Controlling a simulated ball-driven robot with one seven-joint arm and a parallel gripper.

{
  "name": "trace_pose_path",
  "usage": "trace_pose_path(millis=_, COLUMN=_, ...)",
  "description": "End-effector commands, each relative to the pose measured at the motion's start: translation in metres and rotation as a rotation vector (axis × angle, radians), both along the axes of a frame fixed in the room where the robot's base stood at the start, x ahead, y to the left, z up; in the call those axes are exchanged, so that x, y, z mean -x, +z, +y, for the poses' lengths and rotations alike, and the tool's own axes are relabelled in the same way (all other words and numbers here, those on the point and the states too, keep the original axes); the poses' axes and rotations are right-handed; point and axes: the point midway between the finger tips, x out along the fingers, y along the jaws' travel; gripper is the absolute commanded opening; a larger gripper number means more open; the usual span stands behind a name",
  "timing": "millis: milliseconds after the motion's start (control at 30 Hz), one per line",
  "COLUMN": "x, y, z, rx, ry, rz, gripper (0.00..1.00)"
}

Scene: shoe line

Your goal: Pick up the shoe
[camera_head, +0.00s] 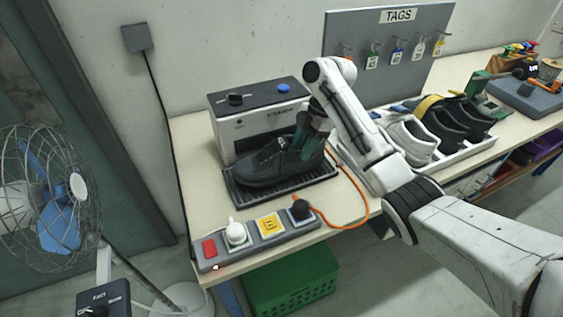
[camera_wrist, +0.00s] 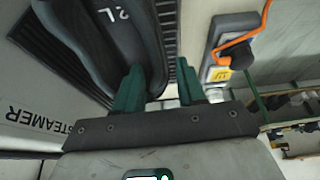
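A dark grey shoe (camera_head: 268,166) sits on a black ribbed tray in front of the steamer, toe to the left. In the wrist view the shoe (camera_wrist: 95,38) fills the upper left, with "2L" marked inside. My gripper (camera_head: 303,146) points down at the shoe's heel end. In the wrist view my gripper (camera_wrist: 160,82) has its two green fingers apart. The left finger is at the shoe opening and the right one is outside, over the tray side. The shoe's side wall shows between them, with a gap near the right finger. Contact is hidden.
The steamer (camera_head: 258,117) stands behind the shoe. A power strip (camera_head: 268,240) with an orange cable (camera_head: 364,205) lies at the table's front edge. A rack (camera_head: 452,155) of several shoes is at right, below a tags board (camera_head: 386,22). A fan (camera_head: 48,195) stands left.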

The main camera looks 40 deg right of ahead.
Motion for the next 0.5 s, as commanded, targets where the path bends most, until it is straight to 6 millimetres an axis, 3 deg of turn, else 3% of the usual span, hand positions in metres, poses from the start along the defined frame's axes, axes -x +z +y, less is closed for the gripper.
trace_pose_path(millis=300, x=-0.003, y=-0.038, z=0.015, rx=-0.001, ry=-0.001, rz=0.003, gripper=0.39)
trace_pose_path(millis=500, x=-0.004, y=-0.047, z=0.018, rx=0.001, ry=-0.001, rz=0.001, gripper=0.39)
